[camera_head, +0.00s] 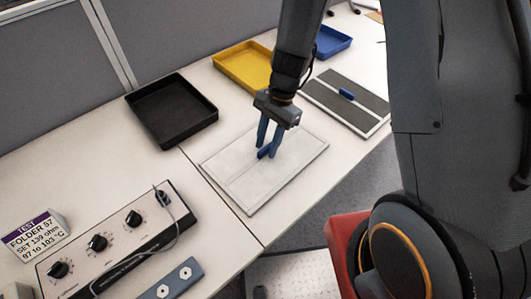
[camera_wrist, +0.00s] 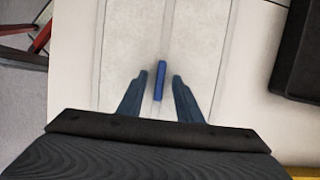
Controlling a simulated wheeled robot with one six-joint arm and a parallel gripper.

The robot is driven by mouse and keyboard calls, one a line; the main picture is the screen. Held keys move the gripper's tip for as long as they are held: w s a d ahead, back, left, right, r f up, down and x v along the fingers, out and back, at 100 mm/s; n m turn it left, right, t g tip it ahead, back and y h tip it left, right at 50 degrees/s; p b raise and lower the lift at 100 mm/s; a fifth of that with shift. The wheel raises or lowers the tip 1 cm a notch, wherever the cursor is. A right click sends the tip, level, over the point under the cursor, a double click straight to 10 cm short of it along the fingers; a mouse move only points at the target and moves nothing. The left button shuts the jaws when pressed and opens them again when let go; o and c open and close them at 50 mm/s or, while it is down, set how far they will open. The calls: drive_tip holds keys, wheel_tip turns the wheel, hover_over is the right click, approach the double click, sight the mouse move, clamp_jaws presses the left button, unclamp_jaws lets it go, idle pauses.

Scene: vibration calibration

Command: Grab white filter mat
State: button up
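The white filter mat (camera_head: 243,192) lies flat near the front edge of the table, a pale framed rectangle with a small blue handle (camera_head: 263,154) at its middle. My gripper (camera_head: 267,149) points down over the handle. In the wrist view the mat (camera_wrist: 128,40) lies below, and the handle (camera_wrist: 160,75) stands between the two dark blue fingers of my gripper (camera_wrist: 160,78). The fingers are apart, with a gap on each side of the handle. I cannot tell whether the fingertips reach down to the mat.
A dark grey mat with a blue handle (camera_head: 350,100) lies to the right. Black (camera_head: 172,128), yellow (camera_head: 228,68) and blue (camera_head: 332,43) trays stand behind. A control box with knobs (camera_head: 112,236) and a label sign (camera_head: 35,237) are at left. A red object (camera_head: 342,243) stands below the table edge.

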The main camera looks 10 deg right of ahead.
clamp_jaws()
